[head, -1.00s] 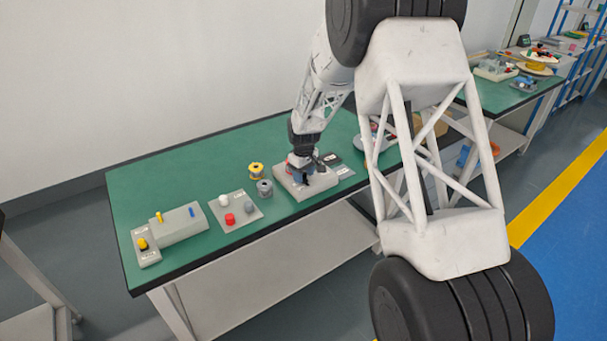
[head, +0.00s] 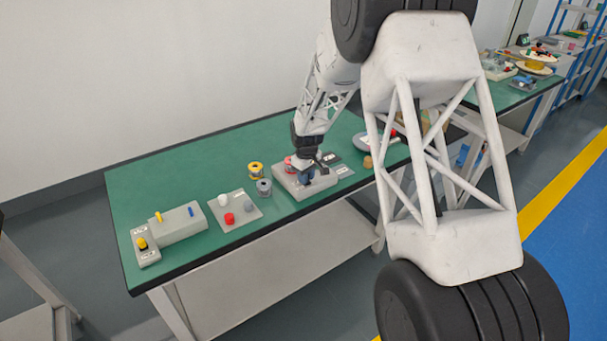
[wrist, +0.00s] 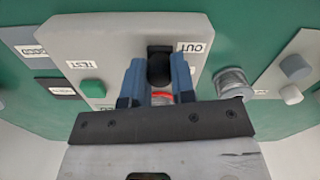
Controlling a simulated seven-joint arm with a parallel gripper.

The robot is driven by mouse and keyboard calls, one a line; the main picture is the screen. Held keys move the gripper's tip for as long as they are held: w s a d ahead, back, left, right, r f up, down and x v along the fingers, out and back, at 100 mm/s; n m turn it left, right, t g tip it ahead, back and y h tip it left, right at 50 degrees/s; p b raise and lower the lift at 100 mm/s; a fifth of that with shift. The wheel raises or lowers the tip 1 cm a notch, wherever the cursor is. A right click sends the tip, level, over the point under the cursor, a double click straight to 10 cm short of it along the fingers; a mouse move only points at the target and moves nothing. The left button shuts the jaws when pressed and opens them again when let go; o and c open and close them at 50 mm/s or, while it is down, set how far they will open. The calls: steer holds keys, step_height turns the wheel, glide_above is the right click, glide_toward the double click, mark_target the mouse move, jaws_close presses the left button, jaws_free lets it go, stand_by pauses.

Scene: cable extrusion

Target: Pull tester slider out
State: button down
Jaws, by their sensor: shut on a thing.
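The tester is a light grey box (head: 318,188) on the green table, with my gripper (head: 306,176) down at its top. In the wrist view the tester's top (wrist: 115,38) carries a green button (wrist: 93,88), a TEST label and an OUT label (wrist: 193,47). My gripper (wrist: 159,75) has its two blue fingers shut on the black slider knob (wrist: 159,70), which stands at a dark slot beside the OUT label. A red round part (wrist: 161,96) shows partly between the fingers; the rest is hidden by the gripper.
A grey spool (head: 264,187) and a yellow spool (head: 256,169) stand left of the tester. Further left are a plate with coloured knobs (head: 243,217) and a grey machine (head: 178,224). Dark labelled plates (head: 330,158) lie right of the tester. The table's front strip is clear.

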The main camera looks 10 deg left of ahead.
steer(key=shift+s+d, duration=0.4)
steer(key=c, duration=0.9)
jaws_free()
steer(key=shift+c, duration=0.2)
steer(key=shift+r, duration=0.1)
steer(key=shift+r, duration=3.8)
